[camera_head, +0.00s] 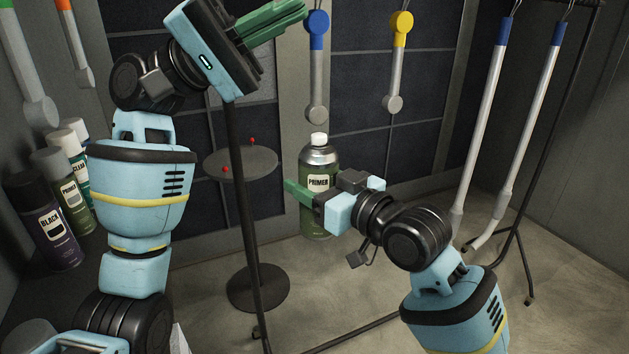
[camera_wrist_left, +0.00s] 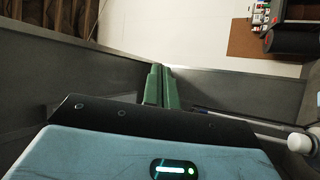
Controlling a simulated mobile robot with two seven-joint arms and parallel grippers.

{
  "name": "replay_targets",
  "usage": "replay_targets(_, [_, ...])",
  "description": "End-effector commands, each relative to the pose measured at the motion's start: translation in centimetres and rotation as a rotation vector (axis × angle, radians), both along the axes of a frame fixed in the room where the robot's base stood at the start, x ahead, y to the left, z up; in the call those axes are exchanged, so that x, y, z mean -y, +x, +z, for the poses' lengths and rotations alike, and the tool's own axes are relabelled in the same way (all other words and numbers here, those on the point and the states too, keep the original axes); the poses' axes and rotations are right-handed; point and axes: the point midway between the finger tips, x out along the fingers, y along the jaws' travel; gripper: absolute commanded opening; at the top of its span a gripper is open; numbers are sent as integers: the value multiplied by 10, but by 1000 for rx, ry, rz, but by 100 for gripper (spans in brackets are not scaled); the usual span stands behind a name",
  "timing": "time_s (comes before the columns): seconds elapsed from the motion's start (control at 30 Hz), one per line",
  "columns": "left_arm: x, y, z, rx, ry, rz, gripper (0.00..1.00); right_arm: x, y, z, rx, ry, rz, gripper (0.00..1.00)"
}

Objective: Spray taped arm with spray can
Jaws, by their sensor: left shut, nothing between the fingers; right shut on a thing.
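Behind the can hang a short grey arm with blue tape (camera_head: 317,68) and one with yellow tape (camera_head: 397,62). At the right hang two long pale arms with blue tape (camera_head: 491,115) (camera_head: 545,110). Which one the task means I cannot tell.
A small round stand (camera_head: 240,163) with red pins is behind a dark rack pole (camera_head: 241,200). More taped arms hang at upper left (camera_head: 73,45). Floor (camera_head: 400,320) shows in front.

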Motion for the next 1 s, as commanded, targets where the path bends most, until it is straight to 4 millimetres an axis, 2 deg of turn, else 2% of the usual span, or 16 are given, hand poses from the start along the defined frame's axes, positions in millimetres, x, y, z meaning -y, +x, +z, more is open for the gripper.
replay_targets(0.03, [5, -16, 19, 41, 22, -42, 0, 0, 0, 2, 4, 2, 0, 32])
replay_targets(0.1, [14, -34, 35, 93, 76, -86, 0, 0, 0, 2, 4, 1, 0, 32])
replay_targets(0.17, [25, -47, 43, 142, 142, -104, 0, 0, 0, 2, 4, 1, 0, 32])
replay_targets(0.27, [51, -58, 42, 240, 302, -83, 0, 0, 0, 2, 4, 2, 0, 32])
replay_targets(0.33, [70, -56, 31, 316, 447, -30, 0, 0, 0, 2, 4, 2, 0, 32])
replay_targets(0.43, [89, -41, 8, 420, 656, 73, 0, 0, 0, 2, 4, 2, 0, 32])
replay_targets(0.57, [94, -10, -21, 543, 922, 221, 0, 0, 0, 2, 4, 2, 0, 32])
replay_targets(0.7, [80, 26, -42, 648, 1183, 373, 0, 0, 0, 2, 4, 2, 0, 32])
replay_targets(0.8, [64, 47, -50, 696, 1328, 461, 0, 0, 0, 2, 4, 2, 0, 32])
replay_targets(1.0, [41, 69, -53, 743, 1490, 560, 0, 0, 0, 2, 4, 2, 0, 32])
